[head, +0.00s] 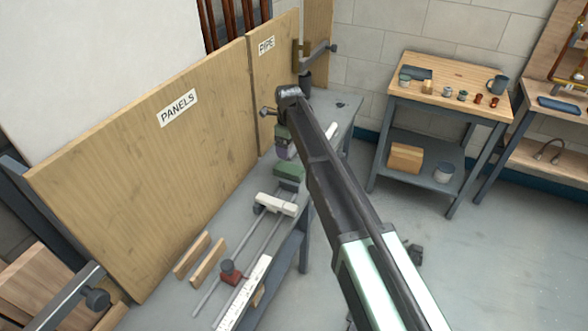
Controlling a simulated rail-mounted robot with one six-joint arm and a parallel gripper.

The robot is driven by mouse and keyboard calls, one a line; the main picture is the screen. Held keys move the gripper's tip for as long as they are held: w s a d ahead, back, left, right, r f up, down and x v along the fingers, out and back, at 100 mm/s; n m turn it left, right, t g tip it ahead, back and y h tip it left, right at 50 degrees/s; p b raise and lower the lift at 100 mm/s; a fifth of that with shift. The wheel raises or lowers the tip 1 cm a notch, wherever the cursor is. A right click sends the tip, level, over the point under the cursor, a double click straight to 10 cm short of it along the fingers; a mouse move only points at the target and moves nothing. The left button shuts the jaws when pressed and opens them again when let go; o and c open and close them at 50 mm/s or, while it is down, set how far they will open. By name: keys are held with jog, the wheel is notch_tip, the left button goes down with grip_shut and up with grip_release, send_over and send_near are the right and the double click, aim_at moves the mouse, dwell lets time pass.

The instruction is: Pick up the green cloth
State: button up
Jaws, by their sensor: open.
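A green, folded-looking piece, which looks like the green cloth (290,170), lies on the grey bench below the wooden boards. My arm reaches in from the lower right and bends down at its far end. My gripper (286,153) hangs there just above and beyond the cloth in the picture. It is small and partly hidden by my arm. It is open, and I see nothing held in it. I cannot tell how large the gap to the cloth is.
The bench also holds a white-and-grey clamp-like tool (276,204) on rods, a red block (231,275), a white ruler-like strip (243,292) and wooden strips (208,259). A vice (305,80) stands at the far end. The PANELS board (150,150) walls the left side.

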aim_at(289, 168)
notch_tip(289, 168, down, 11)
jog(key=b, duration=1.1)
jog(key=shift+w+f, duration=0.1)
jog(key=shift+r, duration=0.2)
jog(key=c, duration=1)
